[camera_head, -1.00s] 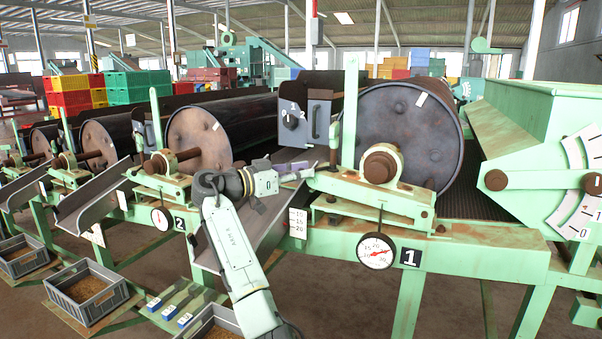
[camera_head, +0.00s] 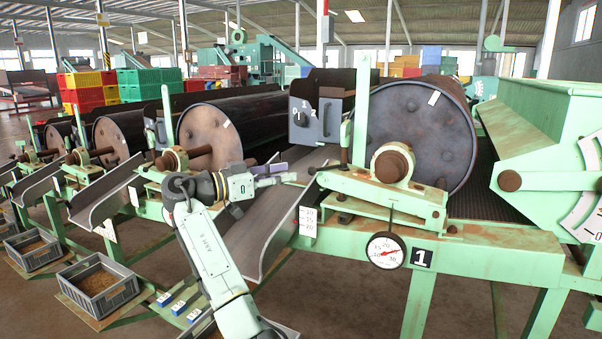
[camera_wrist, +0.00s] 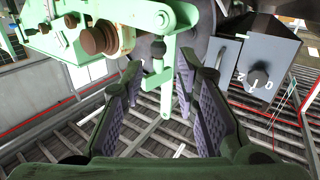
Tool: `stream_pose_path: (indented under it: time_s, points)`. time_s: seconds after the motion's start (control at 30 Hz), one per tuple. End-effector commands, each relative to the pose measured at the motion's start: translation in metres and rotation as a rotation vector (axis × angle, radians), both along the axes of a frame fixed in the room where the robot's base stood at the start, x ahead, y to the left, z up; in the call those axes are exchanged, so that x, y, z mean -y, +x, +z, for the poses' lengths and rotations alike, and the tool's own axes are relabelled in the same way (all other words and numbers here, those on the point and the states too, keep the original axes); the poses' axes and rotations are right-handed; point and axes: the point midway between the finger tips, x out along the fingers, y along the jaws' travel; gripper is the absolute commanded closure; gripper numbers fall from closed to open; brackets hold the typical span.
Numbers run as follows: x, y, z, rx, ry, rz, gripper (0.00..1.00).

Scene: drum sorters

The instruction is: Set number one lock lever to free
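Number one unit carries a black plate marked 1 (camera_head: 422,257) below its green pivot beam (camera_head: 375,190). A short green upright lever with a dark lower stem (camera_head: 344,146) stands near the beam's left end; I cannot tell for sure that it is the lock lever, and no free mark is legible. My gripper (camera_head: 292,178) is just left of that beam end, apart from it. In the wrist view my gripper (camera_wrist: 160,78) is open, with nothing held. A green bar with a forked end (camera_wrist: 160,85) shows beyond and between its fingers.
A grey box with a black knob (camera_head: 302,115) hangs behind the gripper; it also shows in the wrist view (camera_wrist: 258,78). A tall green post (camera_head: 361,110) and a drum (camera_head: 415,135) stand behind the beam. A round dial (camera_head: 385,250) hangs below. A metal chute (camera_head: 262,235) lies under my arm.

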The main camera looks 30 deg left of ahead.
Motion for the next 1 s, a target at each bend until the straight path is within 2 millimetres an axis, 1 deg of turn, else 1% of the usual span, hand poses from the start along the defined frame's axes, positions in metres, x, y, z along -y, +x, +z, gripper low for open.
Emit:
stream_pose_path:
  time_s: [0.03,0.1,0.2,0.3,0.87,0.93,0.97,1.0]
  points:
    - [-0.006,-0.008,0.0,0.0,0.0,0.003,0.72]
    - [-0.012,-0.016,0.0,-0.001,0.001,0.002,0.72]
    - [-0.017,-0.025,0.0,-0.001,0.001,0.001,0.72]
    - [-0.02,-0.029,0.001,0.0,0.001,0.0,0.72]
    - [-0.02,-0.029,0.001,-0.001,0.001,0.0,0.72]
    - [-0.027,-0.029,-0.002,-0.006,-0.004,0.039,0.72]
    - [-0.033,-0.028,-0.002,-0.01,-0.008,0.079,0.72]
    - [-0.045,-0.028,-0.003,-0.014,-0.015,0.151,0.72]
